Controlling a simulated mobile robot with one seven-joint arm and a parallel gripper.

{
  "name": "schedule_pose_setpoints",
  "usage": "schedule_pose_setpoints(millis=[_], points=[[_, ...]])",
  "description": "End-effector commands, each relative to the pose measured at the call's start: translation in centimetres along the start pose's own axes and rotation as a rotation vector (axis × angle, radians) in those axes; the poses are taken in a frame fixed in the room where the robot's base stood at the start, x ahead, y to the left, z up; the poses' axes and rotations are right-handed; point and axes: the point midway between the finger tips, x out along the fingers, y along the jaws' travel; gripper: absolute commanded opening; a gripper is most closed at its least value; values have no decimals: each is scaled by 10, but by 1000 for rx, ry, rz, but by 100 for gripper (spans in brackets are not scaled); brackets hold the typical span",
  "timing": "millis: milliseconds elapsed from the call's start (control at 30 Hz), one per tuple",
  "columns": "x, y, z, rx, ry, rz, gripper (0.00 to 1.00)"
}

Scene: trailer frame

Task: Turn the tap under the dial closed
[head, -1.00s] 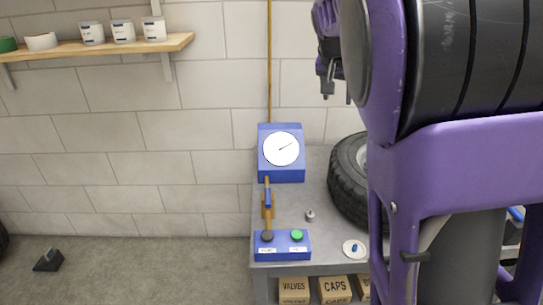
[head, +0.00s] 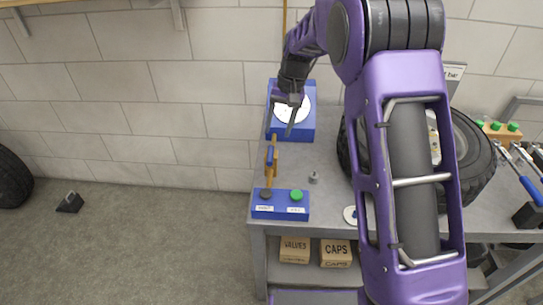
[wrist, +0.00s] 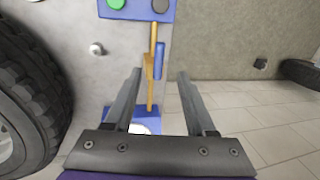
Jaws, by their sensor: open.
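The tap is a brass pipe (head: 272,178) with a blue lever handle (head: 270,155), standing in front of the blue dial box (head: 304,131). The handle lies roughly in line with the pipe. In the wrist view the handle (wrist: 158,60) runs beside the pipe (wrist: 152,52). The white dial face (head: 303,108) is partly hidden behind my gripper. My gripper (head: 279,126) is open and empty, above and in front of the dial box, apart from the handle. In the wrist view, its fingers (wrist: 156,95) frame the lower pipe and dial box, with the handle further up.
A blue box (head: 280,204) with black and green buttons sits at the bench front, by the pipe's near end. A small metal nut (head: 313,177) is to the right. A tyre (head: 470,152) stands right, behind my arm.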

Motion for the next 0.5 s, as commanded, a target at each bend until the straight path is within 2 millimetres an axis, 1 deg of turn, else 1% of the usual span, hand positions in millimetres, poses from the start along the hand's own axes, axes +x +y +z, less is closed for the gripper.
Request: schedule_pose_setpoints(millis=[33, 200, 333, 500], points=[[14, 0, 1, 0, -4, 1, 56], [52, 1, 0, 1, -3, 1, 56], [77, 0, 0, 1, -2, 1, 56], [100, 1, 0, 2, -1, 2, 56]])
